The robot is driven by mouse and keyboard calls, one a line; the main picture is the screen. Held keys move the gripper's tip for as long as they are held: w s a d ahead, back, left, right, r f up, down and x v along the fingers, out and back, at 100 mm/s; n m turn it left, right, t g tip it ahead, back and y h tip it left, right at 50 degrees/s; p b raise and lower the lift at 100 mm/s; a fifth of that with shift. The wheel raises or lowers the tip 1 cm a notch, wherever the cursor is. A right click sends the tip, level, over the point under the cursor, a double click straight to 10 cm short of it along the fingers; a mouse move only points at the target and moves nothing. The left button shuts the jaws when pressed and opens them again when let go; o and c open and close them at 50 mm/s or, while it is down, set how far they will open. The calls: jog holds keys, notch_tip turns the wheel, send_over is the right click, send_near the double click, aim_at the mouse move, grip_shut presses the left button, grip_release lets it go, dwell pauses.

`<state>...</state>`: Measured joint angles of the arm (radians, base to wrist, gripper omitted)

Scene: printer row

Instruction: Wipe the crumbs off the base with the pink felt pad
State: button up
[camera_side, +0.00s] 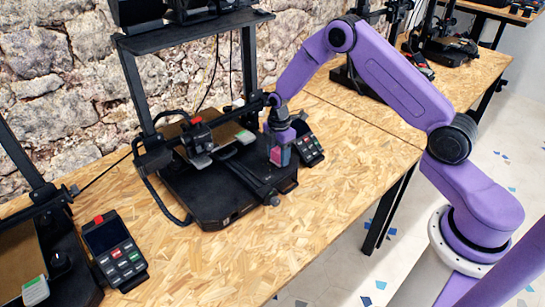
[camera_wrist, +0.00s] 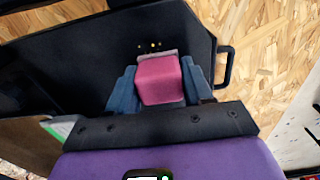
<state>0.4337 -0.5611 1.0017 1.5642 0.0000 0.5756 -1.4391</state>
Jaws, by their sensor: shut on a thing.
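The black printer base (camera_side: 215,203) stands on the wood-chip table in the side view and fills much of the left and middle of the wrist view (camera_wrist: 60,65). My gripper (camera_side: 280,152) is over the right part of the base, pointing down. Its blue-grey fingers (camera_wrist: 160,82) are shut on the pink felt pad (camera_wrist: 161,80), which also shows between them in the side view (camera_side: 273,155). A few small pale and orange crumbs (camera_wrist: 152,45) lie on the base just beyond the pad. I cannot tell whether the pad touches the base.
The printer's print head (camera_side: 198,138) and bed (camera_side: 228,133) are left of my gripper. A control box with a screen (camera_side: 308,147) stands close on its right. Another control box (camera_side: 115,248) is at the lower left. The table front (camera_side: 235,265) is clear.

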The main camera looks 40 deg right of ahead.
aim_at(264, 168)
jog(key=shift+d, duration=1.4)
jog(key=shift+a, duration=3.9)
jog(key=shift+w+a, duration=0.1)
jog(key=shift+a, duration=0.1)
jog(key=shift+w+d, duration=0.1)
jog(key=shift+w, duration=0.3)
jog(key=shift+s+d, duration=0.1)
jog(key=shift+d, duration=4.05)
jog(key=shift+a, duration=4.05)
jog(key=shift+a+r, duration=0.1)
jog(key=shift+a, duration=0.05)
notch_tip(264, 168, up, 8)
